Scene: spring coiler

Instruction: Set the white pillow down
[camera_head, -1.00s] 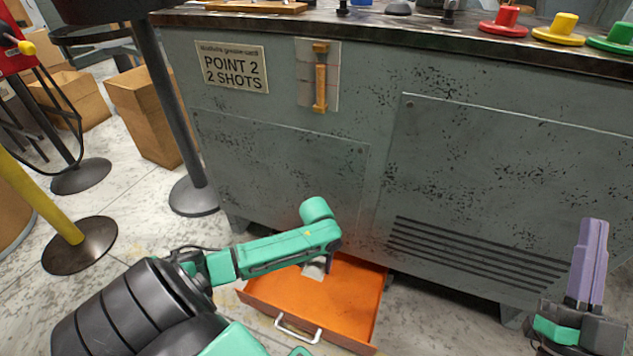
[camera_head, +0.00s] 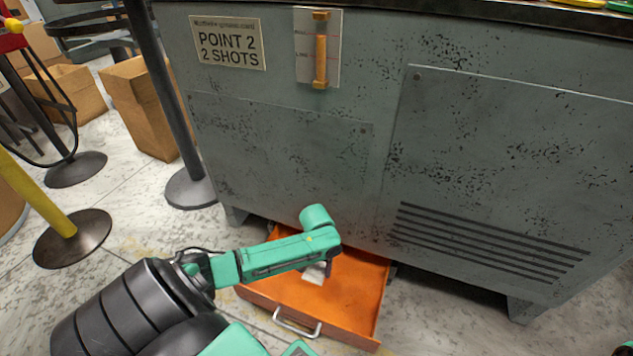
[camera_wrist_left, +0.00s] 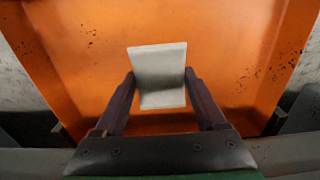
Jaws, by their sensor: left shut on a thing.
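The white pillow (camera_wrist_left: 158,68) is a small, pale, block-like piece with a crease across it. My left gripper (camera_wrist_left: 160,78) is shut on it, one dark purple finger on each side. In the head view the white pillow (camera_head: 314,274) shows partly beneath my left wrist, inside the outline of the orange drawer (camera_head: 350,307). In the left wrist view the orange drawer floor (camera_wrist_left: 90,65) lies behind it. I cannot tell whether the pillow touches the floor.
The drawer is open at the foot of a grey machine cabinet (camera_head: 290,160), with a metal handle (camera_head: 297,325) in front. A black post (camera_head: 165,90) stands to the left, with cardboard boxes (camera_head: 143,105) behind. A yellow post (camera_head: 40,195) is further left.

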